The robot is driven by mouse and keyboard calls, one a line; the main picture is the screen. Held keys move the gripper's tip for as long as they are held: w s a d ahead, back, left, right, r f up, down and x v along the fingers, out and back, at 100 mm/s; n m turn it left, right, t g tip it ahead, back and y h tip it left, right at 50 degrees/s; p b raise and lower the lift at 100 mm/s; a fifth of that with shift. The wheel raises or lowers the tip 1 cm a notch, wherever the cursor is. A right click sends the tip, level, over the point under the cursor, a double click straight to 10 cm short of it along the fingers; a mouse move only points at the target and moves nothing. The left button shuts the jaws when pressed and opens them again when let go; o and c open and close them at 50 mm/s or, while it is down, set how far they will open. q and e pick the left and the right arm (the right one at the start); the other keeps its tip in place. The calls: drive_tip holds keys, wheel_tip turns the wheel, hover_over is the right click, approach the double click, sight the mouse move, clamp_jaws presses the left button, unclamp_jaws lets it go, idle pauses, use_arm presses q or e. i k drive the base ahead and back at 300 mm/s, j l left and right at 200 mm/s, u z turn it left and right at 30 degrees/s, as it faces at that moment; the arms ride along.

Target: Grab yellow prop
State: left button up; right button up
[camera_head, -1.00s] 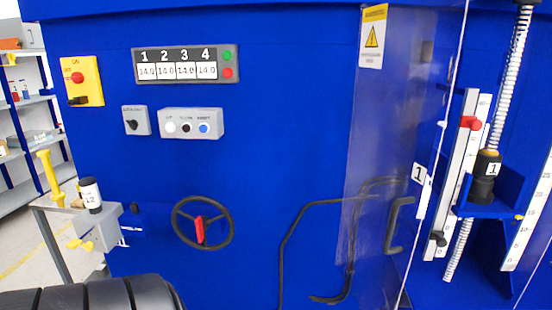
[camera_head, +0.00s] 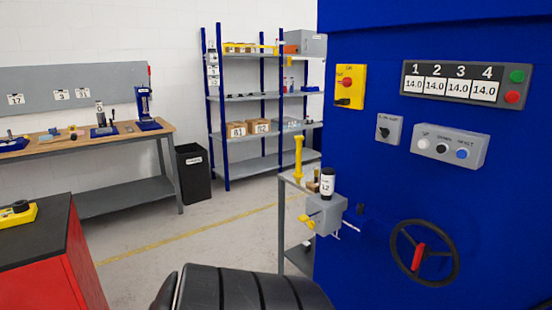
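A tall yellow post (camera_head: 298,157), which looks like the yellow prop, stands upright on a small grey side table (camera_head: 284,178) at the left side of the blue machine. A black and white bottle marked 12 (camera_head: 327,184) and a grey box with a yellow handle (camera_head: 325,212) are just right of it and nearer. Neither of my grippers is in view. A black ribbed part at the bottom centre looks like my own arm.
The blue machine (camera_head: 370,200) with a handwheel (camera_head: 424,252) fills the right. A red cabinet (camera_head: 50,255) stands at lower left, a workbench (camera_head: 120,135) and black bin (camera_head: 193,172) behind. Shelving (camera_head: 262,97) stands at the back. Open floor lies between.

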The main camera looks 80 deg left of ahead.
sight(298, 174)
drive_tip(key=u, duration=2.5)
drive_tip(key=i+z, duration=0.1)
drive_tip(key=z, duration=1)
drive_tip(key=i+j+z, duration=0.2)
drive_tip(key=j+z, duration=0.25)
drive_tip(key=j, duration=0.2)
drive_tip(key=i+j+z, duration=0.15)
drive_tip(key=j+z, duration=0.3)
drive_tip(key=j, duration=0.2)
drive_tip(key=j+z, duration=0.45)
drive_tip(key=j, duration=0.25)
